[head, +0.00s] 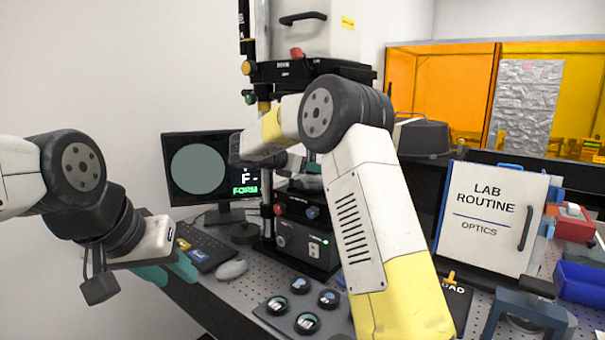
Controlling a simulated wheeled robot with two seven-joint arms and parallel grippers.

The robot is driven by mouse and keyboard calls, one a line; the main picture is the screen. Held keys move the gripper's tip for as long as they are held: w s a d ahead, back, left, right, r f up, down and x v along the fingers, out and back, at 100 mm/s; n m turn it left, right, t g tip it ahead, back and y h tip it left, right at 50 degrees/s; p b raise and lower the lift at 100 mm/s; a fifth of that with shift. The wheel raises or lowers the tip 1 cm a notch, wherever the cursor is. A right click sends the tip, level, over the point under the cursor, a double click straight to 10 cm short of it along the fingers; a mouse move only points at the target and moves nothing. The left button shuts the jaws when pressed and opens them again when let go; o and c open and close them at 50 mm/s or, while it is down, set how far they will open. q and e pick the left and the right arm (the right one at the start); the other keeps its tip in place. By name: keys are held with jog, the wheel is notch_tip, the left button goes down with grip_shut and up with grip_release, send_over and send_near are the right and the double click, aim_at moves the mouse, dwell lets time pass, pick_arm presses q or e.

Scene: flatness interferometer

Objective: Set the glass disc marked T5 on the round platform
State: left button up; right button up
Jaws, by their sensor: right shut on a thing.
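The interferometer stands at the back centre, with its round platform (312,184) low in front, mostly hidden by my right arm. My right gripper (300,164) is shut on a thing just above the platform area. The thing held is hidden behind the wrist, most likely a glass disc; no T5 mark can be read. Several round discs or holders (306,323) sit on a dark tray (262,311) at the front; their marks are too small to read. My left gripper (170,271), with teal fingers, looks open and empty at the left, above the bench edge.
A monitor (200,168) shows a grey circle. A keyboard (205,252) and mouse (231,270) lie before it. A Lab Routine board (490,210), a blue bin (582,282) and a blue-grey fixture (520,318) stand at the right. My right arm crosses the middle.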

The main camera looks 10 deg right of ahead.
jog(key=shift+f, duration=0.85)
jog(key=shift+f, duration=0.1)
jog(key=o, duration=1.4)
jog(key=shift+f, duration=0.1)
